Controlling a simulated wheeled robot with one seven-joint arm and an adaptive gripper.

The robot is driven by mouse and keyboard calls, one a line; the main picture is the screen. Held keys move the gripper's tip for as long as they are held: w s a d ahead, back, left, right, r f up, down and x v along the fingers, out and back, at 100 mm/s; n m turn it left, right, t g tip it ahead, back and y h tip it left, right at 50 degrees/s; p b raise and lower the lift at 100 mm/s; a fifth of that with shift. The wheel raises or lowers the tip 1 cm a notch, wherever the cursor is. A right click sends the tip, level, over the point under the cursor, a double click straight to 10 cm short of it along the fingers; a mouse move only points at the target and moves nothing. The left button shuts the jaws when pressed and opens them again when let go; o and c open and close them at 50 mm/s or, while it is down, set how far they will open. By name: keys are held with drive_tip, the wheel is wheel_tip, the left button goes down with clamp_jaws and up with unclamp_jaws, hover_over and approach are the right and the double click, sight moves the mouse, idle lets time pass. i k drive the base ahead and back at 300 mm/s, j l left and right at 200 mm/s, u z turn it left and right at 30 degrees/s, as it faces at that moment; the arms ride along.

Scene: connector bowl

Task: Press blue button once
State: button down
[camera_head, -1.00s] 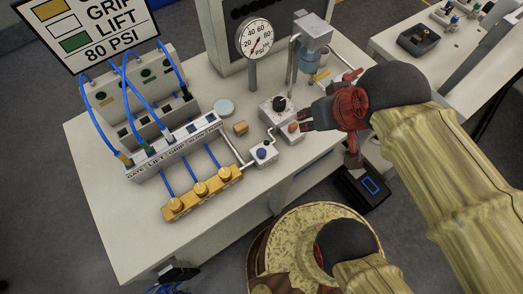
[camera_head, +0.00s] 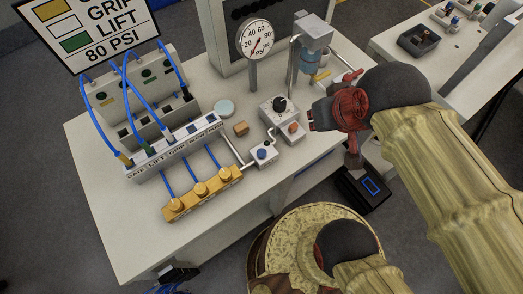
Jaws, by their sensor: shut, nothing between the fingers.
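The blue button (camera_head: 262,153) sits on a small white box on the table, right of the manifold's labelled strip. Nothing covers it. My gripper (camera_head: 314,119) is shut and empty. In the picture it is up and to the right of the blue button, beside the orange button (camera_head: 293,127), and apart from the blue button. Its exact height above the table is hard to tell.
A box with a black knob (camera_head: 279,104) stands behind the orange button. Yellow fittings (camera_head: 201,188) and blue tubes lie left. The table's front (camera_head: 140,245) is clear.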

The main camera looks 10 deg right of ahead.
sight(262, 153)
drive_tip(key=k+j, duration=0.2)
drive_tip(key=j, duration=0.2)
drive_tip(key=k+j, duration=0.25)
drive_tip(key=j, duration=0.15)
drive_tip(key=k+j+u, duration=0.1)
drive_tip(key=j, duration=0.3)
drive_tip(key=k, duration=0.1)
